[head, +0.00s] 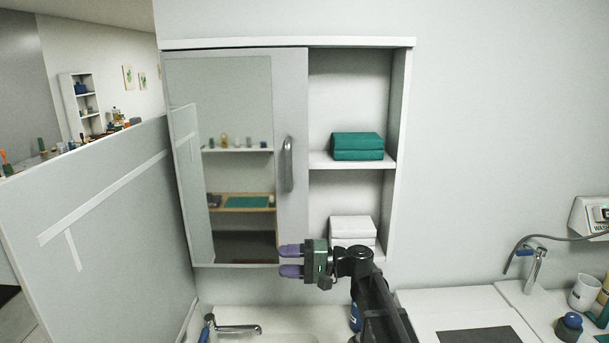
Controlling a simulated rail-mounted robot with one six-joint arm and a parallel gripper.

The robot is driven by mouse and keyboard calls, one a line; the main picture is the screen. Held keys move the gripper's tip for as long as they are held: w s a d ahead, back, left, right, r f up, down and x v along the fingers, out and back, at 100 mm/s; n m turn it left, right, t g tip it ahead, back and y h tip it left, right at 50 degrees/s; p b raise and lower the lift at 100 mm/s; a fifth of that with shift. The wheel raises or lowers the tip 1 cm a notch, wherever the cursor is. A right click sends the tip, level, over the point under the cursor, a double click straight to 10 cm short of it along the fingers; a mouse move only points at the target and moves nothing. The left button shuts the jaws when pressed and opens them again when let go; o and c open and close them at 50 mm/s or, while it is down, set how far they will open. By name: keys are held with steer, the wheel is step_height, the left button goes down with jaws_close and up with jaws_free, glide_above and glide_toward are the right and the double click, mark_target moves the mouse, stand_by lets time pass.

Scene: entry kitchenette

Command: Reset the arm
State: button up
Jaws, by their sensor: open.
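My gripper (291,261) is in front of the lower part of the wall cabinet (362,44), near the bottom edge of its mirrored door. Its two purple fingers point left, apart, with nothing between them. My arm reaches up to it from the lower right. The mirrored door (238,120) covers the left part of the cabinet, and its grey handle (288,165) is above the gripper. Whether the fingers touch the door cannot be told.
The right cabinet side is open, with a teal folded stack (357,146) on the shelf and a white stack (352,228) below. A grey partition (110,220) stands left. Below are a faucet (235,329) and counter; a second tap (536,262), white cup (584,292) and blue-capped bottle (569,326) stand right.

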steer(key=s+d+f+h, duration=0.4)
steer(key=s+f+h, duration=0.4)
steer(key=f, duration=0.4)
steer(key=s+d+f+h, duration=0.3)
steer(key=s+d+h, duration=0.15)
steer(key=d, duration=0.25)
steer(key=s+d+f+h, duration=0.2)
steer(key=s+d+h, duration=0.25)
steer(key=d, duration=0.25)
step_height(320, 180, down, 14)
steer(key=s+d+h+b, duration=0.1)
steer(key=s+b, duration=0.1)
steer(key=b, duration=1.1)
steer(key=shift+d, duration=0.15)
